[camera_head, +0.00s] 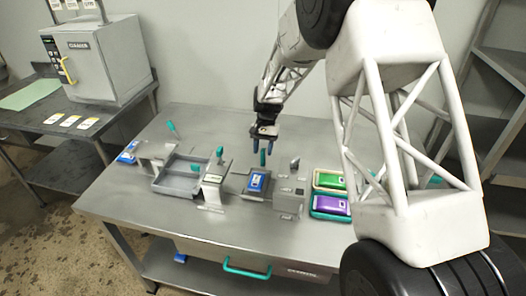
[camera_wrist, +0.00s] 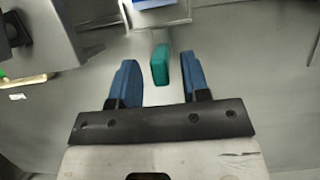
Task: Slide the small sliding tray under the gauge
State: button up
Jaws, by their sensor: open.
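The small sliding tray (camera_head: 248,193) is grey and carries a blue pouch (camera_head: 257,181). A teal handle (camera_head: 263,158) stands up at its back edge. My gripper (camera_head: 264,148) is open, with its blue fingers just above and around the handle. In the wrist view, the handle (camera_wrist: 160,65) lies between the two spread fingers (camera_wrist: 156,85), apart from both. The tray edge (camera_wrist: 158,18) shows at the top. A grey block-like station (camera_head: 289,198) stands right of the tray, and a slanted stand (camera_head: 213,185) stands left of it. I cannot tell which is the gauge.
A larger grey divided tray (camera_head: 180,191) lies further left. A grey box-shaped autoclave (camera_head: 97,62) stands on a side table. The front of the steel table (camera_head: 160,215) is clear.

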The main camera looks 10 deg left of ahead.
jog(key=shift+s+f, duration=0.2)
jog(key=shift+f, duration=0.25)
grip_shut()
